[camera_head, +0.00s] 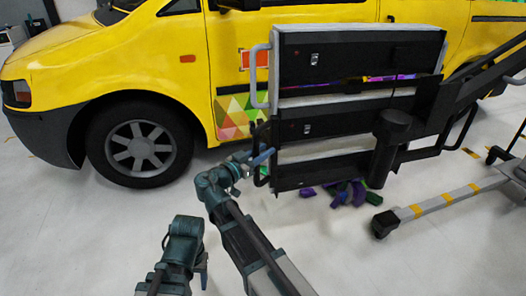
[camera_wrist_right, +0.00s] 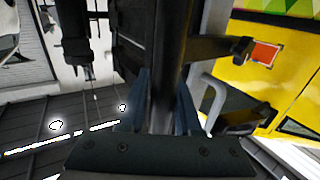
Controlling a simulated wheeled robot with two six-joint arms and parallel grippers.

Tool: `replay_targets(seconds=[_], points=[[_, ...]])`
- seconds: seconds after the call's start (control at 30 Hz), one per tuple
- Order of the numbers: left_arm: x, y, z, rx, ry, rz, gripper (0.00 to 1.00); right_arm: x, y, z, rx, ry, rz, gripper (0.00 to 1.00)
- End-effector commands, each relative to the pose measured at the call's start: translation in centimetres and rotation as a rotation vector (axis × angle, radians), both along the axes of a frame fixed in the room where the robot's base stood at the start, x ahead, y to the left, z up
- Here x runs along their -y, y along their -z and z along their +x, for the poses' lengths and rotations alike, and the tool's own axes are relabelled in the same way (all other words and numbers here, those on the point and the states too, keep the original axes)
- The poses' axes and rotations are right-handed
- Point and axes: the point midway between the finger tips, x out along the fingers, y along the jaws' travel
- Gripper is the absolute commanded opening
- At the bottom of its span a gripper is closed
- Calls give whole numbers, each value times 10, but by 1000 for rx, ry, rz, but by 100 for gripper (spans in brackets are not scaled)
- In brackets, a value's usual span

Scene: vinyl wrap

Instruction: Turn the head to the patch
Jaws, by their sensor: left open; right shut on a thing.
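My right gripper (camera_head: 262,158) is at the head's lower left edge. In the right wrist view its fingers (camera_wrist_right: 163,105) close around a dark bar (camera_wrist_right: 166,75), the head's handle. My left gripper (camera_head: 203,266) is open, low and apart from the head; its fingers are small here.
The yellow van (camera_head: 130,57) fills the back, with coloured triangles (camera_head: 235,117) on its side. A dark boom (camera_head: 470,85) holds the head from the right. Its wheeled base (camera_head: 440,202) stands at right. Purple and green scraps (camera_head: 345,191) lie beneath. Floor in front is clear.

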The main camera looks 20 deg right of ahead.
Motion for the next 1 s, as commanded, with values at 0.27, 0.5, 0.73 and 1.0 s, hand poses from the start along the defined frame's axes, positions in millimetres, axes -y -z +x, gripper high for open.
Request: replay_targets(seconds=[0.27,0.5,0.73,1.0], points=[[0,0,0,0,0,0,57,-3,-1,6,1,-10,-2,0],[0,0,0,0,0,0,57,1,-1,36,1,50,-2,0],[0,0,0,0,0,0,57,3,-1,34,1,60,-2,0],[0,0,0,0,0,0,57,4,0,32,0,63,-1,57]])
